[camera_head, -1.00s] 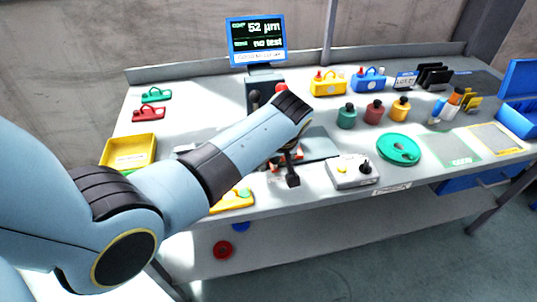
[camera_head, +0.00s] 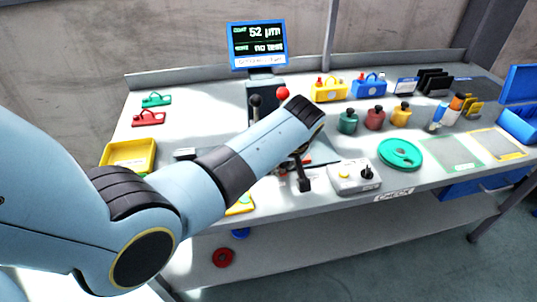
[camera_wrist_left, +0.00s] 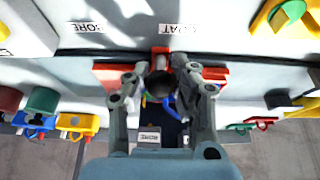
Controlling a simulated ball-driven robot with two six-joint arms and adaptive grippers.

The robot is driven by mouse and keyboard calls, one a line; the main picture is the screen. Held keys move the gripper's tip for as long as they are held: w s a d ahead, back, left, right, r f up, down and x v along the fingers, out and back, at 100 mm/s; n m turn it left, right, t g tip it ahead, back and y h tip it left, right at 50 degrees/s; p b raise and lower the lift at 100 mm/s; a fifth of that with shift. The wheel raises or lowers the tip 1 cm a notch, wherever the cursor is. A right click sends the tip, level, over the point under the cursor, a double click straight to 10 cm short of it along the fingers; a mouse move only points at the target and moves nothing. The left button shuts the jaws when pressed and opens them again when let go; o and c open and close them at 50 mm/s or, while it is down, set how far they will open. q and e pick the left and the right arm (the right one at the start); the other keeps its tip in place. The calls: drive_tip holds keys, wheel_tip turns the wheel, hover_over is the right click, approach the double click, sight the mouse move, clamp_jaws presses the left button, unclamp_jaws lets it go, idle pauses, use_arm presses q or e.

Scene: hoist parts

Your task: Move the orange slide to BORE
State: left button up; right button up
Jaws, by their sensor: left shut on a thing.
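The orange slide (camera_wrist_left: 161,57) shows as an orange-red piece between my left fingers in the left wrist view, with a dark round knob (camera_wrist_left: 158,84) below it. My left gripper (camera_wrist_left: 160,92) is shut on the slide. The slide's tip is nearer the COAT label (camera_wrist_left: 176,29) than the BORE label (camera_wrist_left: 88,27); both labels appear upside down. In the head view my left gripper (camera_head: 303,178) is over the front middle of the bench, and my forearm hides most of the slide. My right gripper is in neither view.
A display (camera_head: 257,45) reads 52 µm above and "no test" below. A lever with a red ball (camera_head: 282,93) stands behind my forearm.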

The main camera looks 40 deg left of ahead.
use_arm(q)
drive_tip(key=w+d+b, duration=0.3)
drive_tip(key=w+d, duration=0.1)
drive_tip(key=w, duration=0.1)
drive_tip(key=shift+w+d+f+b, duration=0.2)
drive_tip(key=shift+d+b, duration=0.2)
drive_tip(key=shift+w+d+r, duration=0.15)
drive_tip(key=shift+w+d, duration=0.15)
drive_tip(key=shift+w, duration=0.05)
drive_tip(key=o, duration=0.9)
drive_tip(key=shift+o, duration=0.2)
drive_tip(key=shift+r, duration=0.1)
wheel_tip(320, 180, up, 9)
drive_tip(key=p, duration=0.8)
drive_tip(key=shift+p, duration=0.3)
